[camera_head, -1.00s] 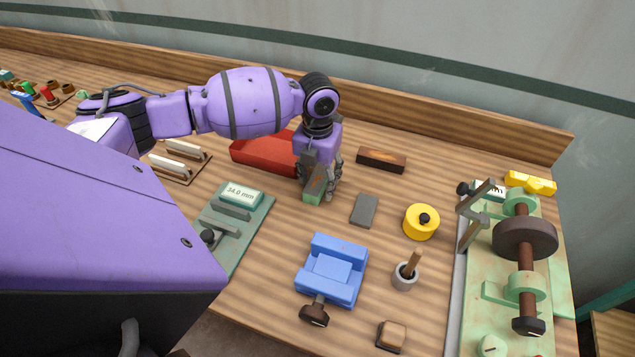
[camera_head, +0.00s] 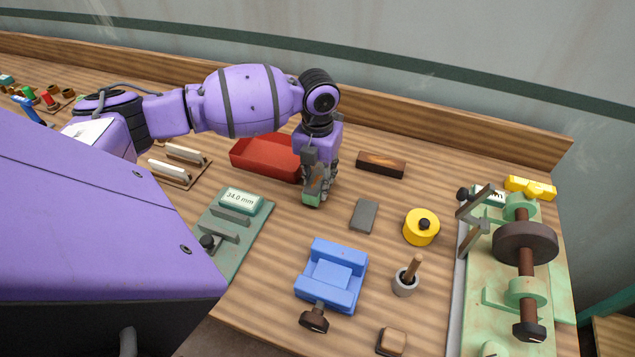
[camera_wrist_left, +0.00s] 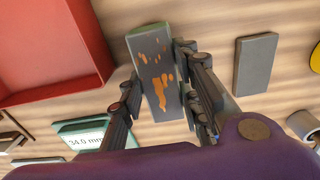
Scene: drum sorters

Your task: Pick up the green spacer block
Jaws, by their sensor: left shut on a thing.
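The green spacer block (camera_head: 312,199) is between the fingers of my left gripper (camera_head: 318,188), near the middle of the bench. In the left wrist view the block (camera_wrist_left: 157,72) shows a grey face with worn orange patches and thin green edges. The fingers of my left gripper (camera_wrist_left: 160,95) are shut on it from both sides. In the head view the fingers cover most of the block, and only its green lower end shows. I cannot tell whether it touches the bench top. My right gripper is not in view.
A red tray (camera_head: 240,158) stands close to the left of the gripper. A grey block (camera_head: 364,216) lies to its right, with a yellow knobbed disc (camera_head: 420,227) beyond. A blue vise (camera_head: 332,275) stands in front. A dark wooden block (camera_head: 381,164) lies behind right.

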